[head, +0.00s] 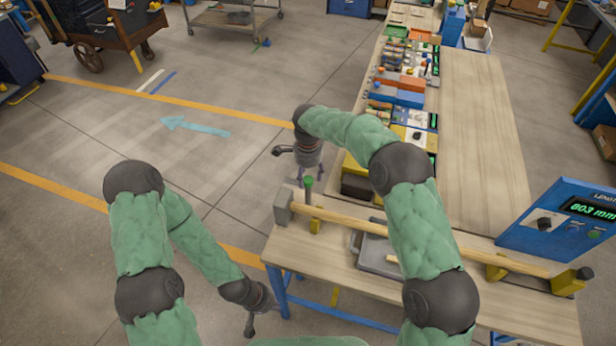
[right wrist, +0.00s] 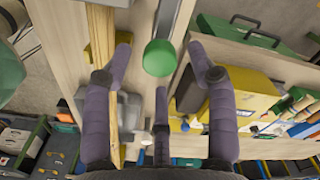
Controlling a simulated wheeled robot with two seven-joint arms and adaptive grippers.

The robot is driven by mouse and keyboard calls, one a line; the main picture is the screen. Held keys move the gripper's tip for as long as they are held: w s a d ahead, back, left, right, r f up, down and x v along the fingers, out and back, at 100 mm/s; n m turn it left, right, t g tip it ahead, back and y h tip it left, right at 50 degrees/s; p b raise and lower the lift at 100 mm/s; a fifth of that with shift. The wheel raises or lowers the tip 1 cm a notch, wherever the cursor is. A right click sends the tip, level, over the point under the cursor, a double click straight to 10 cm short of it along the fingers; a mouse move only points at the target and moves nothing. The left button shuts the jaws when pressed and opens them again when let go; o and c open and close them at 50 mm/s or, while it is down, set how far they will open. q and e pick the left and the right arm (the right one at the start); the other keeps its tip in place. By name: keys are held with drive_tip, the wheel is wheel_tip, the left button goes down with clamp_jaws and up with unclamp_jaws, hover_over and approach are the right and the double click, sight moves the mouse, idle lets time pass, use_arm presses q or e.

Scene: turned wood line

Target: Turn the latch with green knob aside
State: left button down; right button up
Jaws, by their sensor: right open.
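The green knob (head: 308,182) of the latch stands at the far left corner of the wooden bench, close to the grey end block (head: 283,207). In the right wrist view the knob (right wrist: 160,57) appears large, in the gap between the spread fingers. My right gripper (head: 309,175) is open, pointing down over the knob, with no clear contact visible. The latch body under the knob is mostly hidden. My left gripper (head: 250,326) hangs low beside the bench's left end, apart from the latch; its opening is too small to judge.
A long wooden rod (head: 340,217) lies along the bench on yellow supports (head: 496,270). A grey tray (head: 372,256) sits beside it. A blue gauge box (head: 545,222) reading 803 mm stands right. A row of colourful bins and parts runs behind. Floor left of the bench is clear.

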sight(308, 179)
wheel_tip(308, 179, up, 11)
drive_tip(key=shift+f, duration=0.15)
idle(0.6)
